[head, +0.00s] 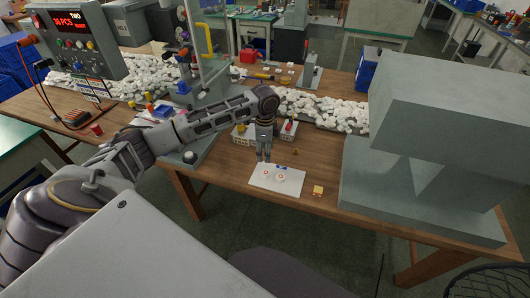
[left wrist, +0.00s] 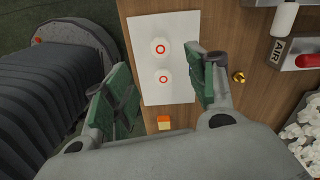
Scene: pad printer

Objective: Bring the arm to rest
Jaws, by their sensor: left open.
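My left arm reaches in from the left in the head view. Its gripper (head: 264,155) points down over the wooden table, above the far left edge of a white sheet (head: 262,182). In the left wrist view the gripper (left wrist: 160,88) shows two green-padded fingers spread apart with nothing between them. The white sheet (left wrist: 143,27) lies beyond the fingertips, with two round white pieces marked with red rings, one piece (left wrist: 160,48) above the other (left wrist: 164,79). My right gripper is not in view.
A small orange and yellow block (head: 318,191) lies right of the sheet. A large grey machine (head: 440,130) fills the right side. Piles of white pieces (head: 325,108) lie behind. A control box with a red display (head: 75,40) stands at the left back.

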